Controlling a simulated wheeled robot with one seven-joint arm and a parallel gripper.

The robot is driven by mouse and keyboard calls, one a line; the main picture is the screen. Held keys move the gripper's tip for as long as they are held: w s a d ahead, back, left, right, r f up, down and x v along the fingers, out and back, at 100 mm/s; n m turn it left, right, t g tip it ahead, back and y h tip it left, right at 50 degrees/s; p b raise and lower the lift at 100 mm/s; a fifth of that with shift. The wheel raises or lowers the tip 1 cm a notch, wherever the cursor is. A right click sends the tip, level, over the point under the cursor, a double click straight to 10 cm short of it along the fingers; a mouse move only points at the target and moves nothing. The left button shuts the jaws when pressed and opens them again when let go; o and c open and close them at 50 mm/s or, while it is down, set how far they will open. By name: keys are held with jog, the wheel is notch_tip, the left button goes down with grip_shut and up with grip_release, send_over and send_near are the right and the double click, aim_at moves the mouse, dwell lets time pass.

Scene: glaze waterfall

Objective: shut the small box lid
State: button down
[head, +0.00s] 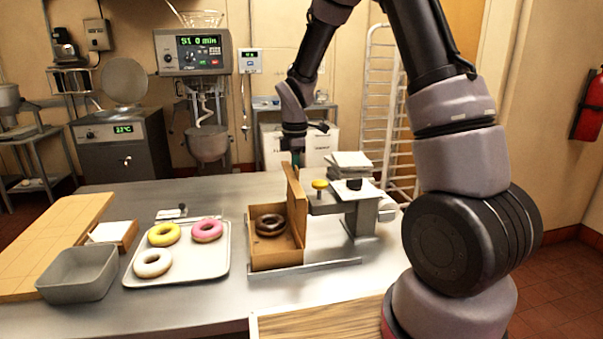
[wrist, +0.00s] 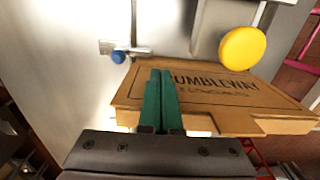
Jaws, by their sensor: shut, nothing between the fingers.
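The small cardboard box (head: 262,258) stands on the steel table with a chocolate-glazed donut (head: 270,225) inside. Its lid (head: 296,205) is open, standing nearly upright along the box's right side. In the wrist view the lid (wrist: 225,103) shows its printed face. My gripper (head: 298,160) is at the lid's top edge in the head view, its tips partly hidden. In the wrist view my gripper's green fingers (wrist: 160,72) are together and empty, overlapping the left part of the lid. I cannot tell whether they touch it.
A stand with a yellow knob (head: 320,184) is close right of the lid; the knob also shows in the wrist view (wrist: 241,48). A tray (head: 190,270) with three donuts lies left of the box, beside a grey bin (head: 78,275). A metal strip (head: 305,268) lies before the box.

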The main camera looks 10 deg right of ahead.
jog(key=a, duration=0.6)
dwell(0.7)
jog(key=shift+r, duration=0.1)
dwell(0.5)
jog(key=shift+r, duration=2.95)
jog(key=s+d+r+m, duration=0.1)
jog(key=r, duration=0.1)
jog(key=s+d+r+m, duration=0.1)
jog(key=d+r, duration=0.1)
jog(key=d+r+m+t, duration=0.1)
jog(key=r+m, duration=0.1)
jog(key=r, duration=0.1)
jog(key=shift+s+d+y, duration=0.15)
jog(key=shift+s+y, duration=0.15)
jog(key=shift+s, duration=0.1)
jog(key=s+d+r+m+t, duration=0.2)
jog(key=s+d+r+m, duration=0.1)
jog(key=s+m, duration=0.3)
jog(key=s+d+r+m+t+y, duration=0.1)
jog(key=s+d+r+m+t, duration=0.1)
jog(key=s+d+r+m, duration=0.2)
jog(key=s+d+r+m+t, duration=0.2)
jog(key=s+d+r+m, duration=0.2)
jog(key=s+m, duration=0.4)
jog(key=shift+s+d+r, duration=0.15)
jog(key=shift+s+r, duration=0.2)
jog(key=shift+s, duration=0.3)
